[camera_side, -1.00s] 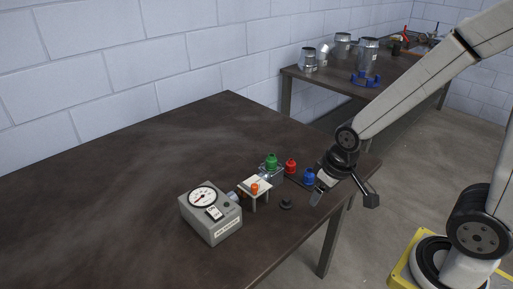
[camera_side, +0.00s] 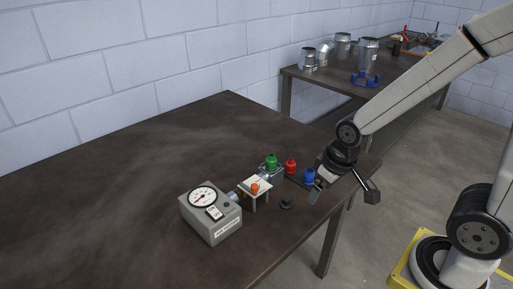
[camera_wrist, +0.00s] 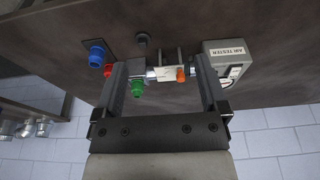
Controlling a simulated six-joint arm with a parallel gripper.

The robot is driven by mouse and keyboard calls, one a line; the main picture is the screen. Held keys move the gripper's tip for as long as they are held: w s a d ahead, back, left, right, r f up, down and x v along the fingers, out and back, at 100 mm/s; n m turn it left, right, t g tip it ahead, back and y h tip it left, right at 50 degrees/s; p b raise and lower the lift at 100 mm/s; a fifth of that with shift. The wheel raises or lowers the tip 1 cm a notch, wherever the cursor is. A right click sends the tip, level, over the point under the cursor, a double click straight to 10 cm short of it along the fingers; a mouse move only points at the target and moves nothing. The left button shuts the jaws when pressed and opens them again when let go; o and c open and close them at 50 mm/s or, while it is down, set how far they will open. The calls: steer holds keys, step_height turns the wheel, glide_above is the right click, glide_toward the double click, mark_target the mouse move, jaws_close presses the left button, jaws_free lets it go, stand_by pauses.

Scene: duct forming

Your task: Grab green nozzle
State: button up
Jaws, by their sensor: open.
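The green nozzle (camera_side: 271,161) stands on a small metal block on the dark table, between the orange piece and the red nozzle. In the wrist view the green nozzle (camera_wrist: 138,88) shows between my fingers, close to the left finger. My gripper (camera_side: 314,188) is open and empty, beside the blue nozzle (camera_side: 309,176), to the right of the green one. The wrist view shows both fingers of my gripper (camera_wrist: 160,82) wide apart. The red nozzle (camera_side: 291,166) stands between the green and blue ones; the left finger partly hides it in the wrist view.
A grey air tester (camera_side: 212,216) with a dial stands to the left. A small white stand (camera_side: 256,185) holds an orange piece (camera_side: 255,188). A dark knob (camera_side: 287,204) lies in front. The left of the table is clear. A back table holds metal ducts (camera_side: 368,56).

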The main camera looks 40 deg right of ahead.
steer(key=shift+w+v, duration=0.45)
steer(key=shift+v, duration=1.55)
steer(key=w+d+m+t+y, duration=0.2)
steer(key=w+d+m+y, duration=0.5)
steer(key=w+m, duration=0.45)
steer(key=w+d+m+t+y, duration=0.1)
steer(key=w+d+m+y, duration=0.4)
steer(key=w+d+m, duration=0.6)
glide_toward(272, 161)
step_height(272, 161, down, 2)
steer(key=w, duration=0.2)
steer(key=shift+w+a+f+m, duration=0.2)
steer(key=shift+a+f, duration=0.15)
steer(key=shift+a, duration=0.4)
steer(key=shift+w+a+f+m, duration=0.2)
steer(key=shift+a+f, duration=0.1)
steer(key=shift+a, duration=0.45)
steer(key=shift+x, duration=2.65)
steer(key=shift+w, duration=0.1)
steer(key=shift+d, duration=0.1)
